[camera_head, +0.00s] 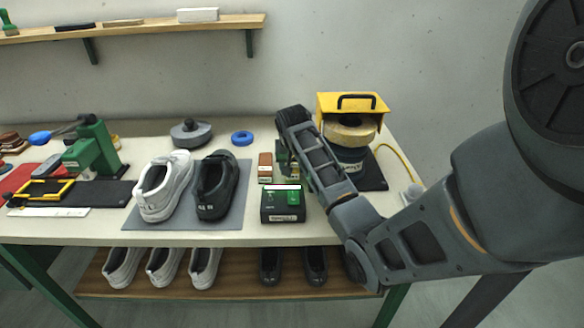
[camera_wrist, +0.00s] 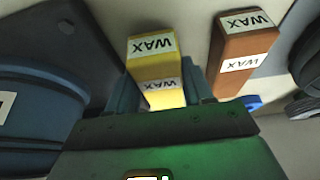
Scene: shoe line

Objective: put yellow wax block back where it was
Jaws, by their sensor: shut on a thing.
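The yellow wax block (camera_wrist: 155,62) has white WAX labels and stands between the two teal fingers of my gripper (camera_wrist: 159,88) in the wrist view. The gripper is shut on it. I cannot tell whether the block touches the bench. A brown wax block (camera_wrist: 243,52) stands beside it, apart from the fingers; it also shows in the head view (camera_head: 265,166). In the head view my gripper (camera_head: 287,162) is just right of the brown block, partly covered by my arm. The yellow block cannot be made out there.
A dark box with a green top (camera_head: 283,205) is in front of the brown block. A yellow-hooded machine (camera_head: 352,103) stands to the right. A black shoe (camera_head: 216,185) and a white shoe (camera_head: 163,187) stand left on a grey mat. A blue ring (camera_head: 242,138) lies behind.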

